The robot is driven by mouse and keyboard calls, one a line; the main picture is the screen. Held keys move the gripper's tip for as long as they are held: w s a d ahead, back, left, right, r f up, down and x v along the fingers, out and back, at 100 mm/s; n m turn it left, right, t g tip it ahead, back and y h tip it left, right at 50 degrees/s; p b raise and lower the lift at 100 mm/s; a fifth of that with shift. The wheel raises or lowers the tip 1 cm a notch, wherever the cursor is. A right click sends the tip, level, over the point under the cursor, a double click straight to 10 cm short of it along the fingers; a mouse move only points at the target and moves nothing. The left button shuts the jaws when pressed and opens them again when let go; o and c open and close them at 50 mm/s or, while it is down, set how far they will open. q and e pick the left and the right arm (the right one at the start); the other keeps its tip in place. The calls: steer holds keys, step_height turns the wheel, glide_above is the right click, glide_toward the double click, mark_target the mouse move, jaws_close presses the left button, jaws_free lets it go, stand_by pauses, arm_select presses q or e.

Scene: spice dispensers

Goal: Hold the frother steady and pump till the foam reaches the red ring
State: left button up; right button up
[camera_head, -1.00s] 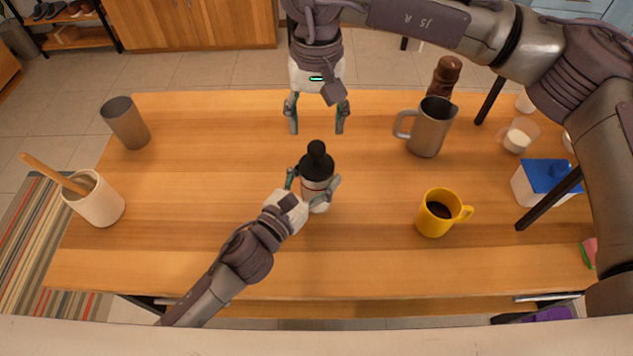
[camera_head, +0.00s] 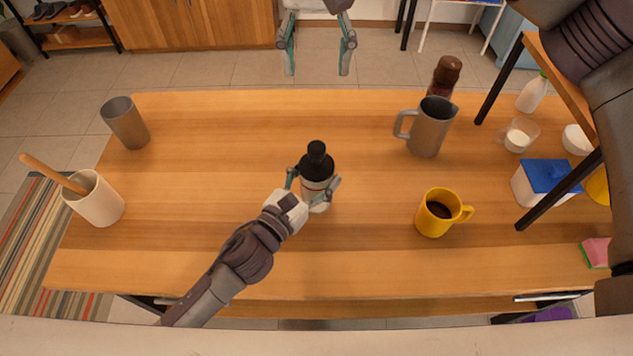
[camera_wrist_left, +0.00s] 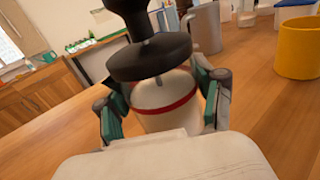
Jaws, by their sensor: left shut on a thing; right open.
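The frother (camera_head: 317,172) stands upright on the wooden table, with a black lid and knob on a pale body. My left gripper (camera_head: 314,184) is shut around its body. In the left wrist view the frother (camera_wrist_left: 165,108) shows a red ring around its see-through body, between the fingers of my left gripper (camera_wrist_left: 163,105). A thin rod shows below the black lid. The body looks pale inside; I cannot tell the foam's level exactly. My right gripper (camera_head: 317,58) is open and empty, above and beyond the table's far edge, well apart from the frother.
A grey pitcher (camera_head: 430,128) and a yellow mug (camera_head: 437,218) with dark liquid stand to the right. A grey cup (camera_head: 124,124) and a white crock (camera_head: 97,203) stand at left. A brown grinder (camera_head: 446,74) is behind the pitcher. The table around the frother is clear.

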steer(key=shift+r, duration=0.3)
arm_select(q)
steer(key=o, duration=1.5)
steer(key=v, duration=1.2)
